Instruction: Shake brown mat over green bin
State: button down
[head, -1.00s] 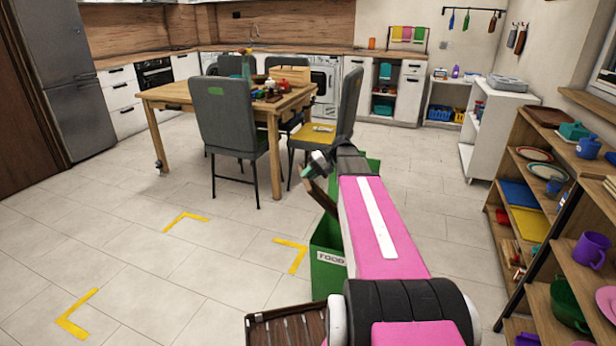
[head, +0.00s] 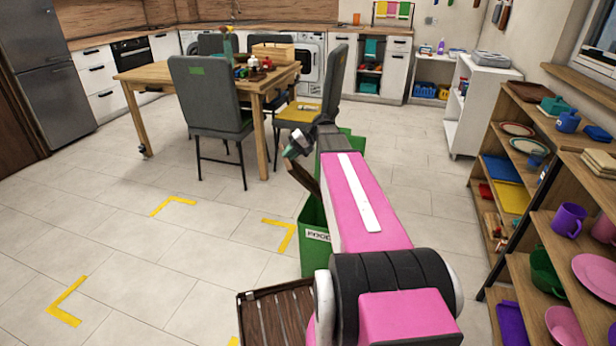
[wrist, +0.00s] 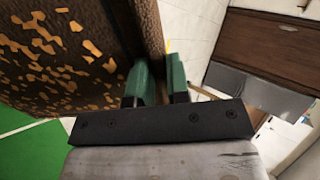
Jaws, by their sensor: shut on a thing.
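The brown mat (head: 304,178) hangs from my gripper (head: 298,146) in the head view, mostly hidden behind my pink arm. In the wrist view my gripper's green fingertips (wrist: 160,82) are shut on the edge of the brown mat (wrist: 85,88). Many tan flecks cover the mat's visible face. The green bin (head: 314,249), with a label reading FOOD, stands on the floor below the mat, partly hidden by my arm. The bin's green also shows at lower left in the wrist view (wrist: 30,152).
A wooden table (head: 150,75) with grey chairs (head: 208,95) stands behind the bin. An open shelf (head: 515,215) with dishes lines the right side. Yellow corner marks (head: 68,302) lie on clear floor at left. A dark slatted tray (head: 270,322) shows at the bottom edge.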

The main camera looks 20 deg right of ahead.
jog(key=d, duration=0.4)
jog(key=shift+d, duration=0.15)
jog(key=a, duration=0.4)
jog(key=shift+a, duration=0.25)
jog(key=shift+r, duration=0.1)
jog(key=shift+r, duration=2.4)
jog(key=a+f+h, duration=0.5)
jog(key=a+h, duration=0.2)
jog(key=h, duration=0.3)
jog(key=shift+a, duration=0.4)
jog(key=shift+w, duration=0.1)
